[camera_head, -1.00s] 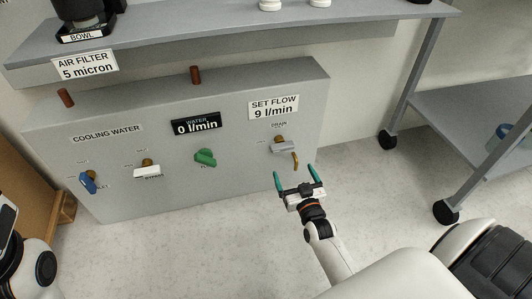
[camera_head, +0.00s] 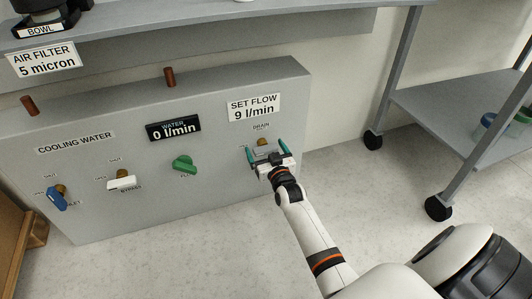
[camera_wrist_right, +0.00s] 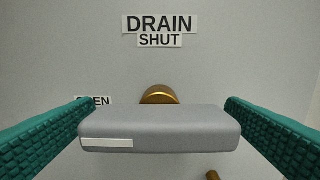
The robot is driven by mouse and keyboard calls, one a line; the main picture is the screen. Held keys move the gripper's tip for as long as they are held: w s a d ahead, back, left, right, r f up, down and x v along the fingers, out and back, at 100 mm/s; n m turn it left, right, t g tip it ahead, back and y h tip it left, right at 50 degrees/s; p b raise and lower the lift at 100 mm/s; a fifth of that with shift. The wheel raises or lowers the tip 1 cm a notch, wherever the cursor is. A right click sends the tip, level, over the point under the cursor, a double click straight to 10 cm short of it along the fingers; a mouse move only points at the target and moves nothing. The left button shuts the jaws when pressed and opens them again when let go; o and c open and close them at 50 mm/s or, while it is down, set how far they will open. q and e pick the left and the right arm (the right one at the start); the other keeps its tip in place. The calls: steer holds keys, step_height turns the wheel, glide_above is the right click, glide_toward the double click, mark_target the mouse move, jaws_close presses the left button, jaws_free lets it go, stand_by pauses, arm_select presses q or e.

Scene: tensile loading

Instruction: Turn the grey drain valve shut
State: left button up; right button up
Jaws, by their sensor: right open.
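The grey drain valve (camera_head: 262,149) is on the right end of the panel, under the DRAIN label, mostly hidden by my gripper in the head view. In the right wrist view its grey handle (camera_wrist_right: 160,130) lies level, with a brass stem (camera_wrist_right: 159,95) behind it. A SHUT label (camera_wrist_right: 160,41) is above it and an OPEN label (camera_wrist_right: 93,101) is at its left, partly covered. My right gripper (camera_head: 269,152) is open, its green fingers on either side of the handle's ends. Whether the fingers touch the handle is not clear. My left gripper is not in view.
A wheeled rack (camera_head: 440,118) stands at the right. The floor in front of the panel is clear.

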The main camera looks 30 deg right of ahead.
steer(key=c, duration=1)
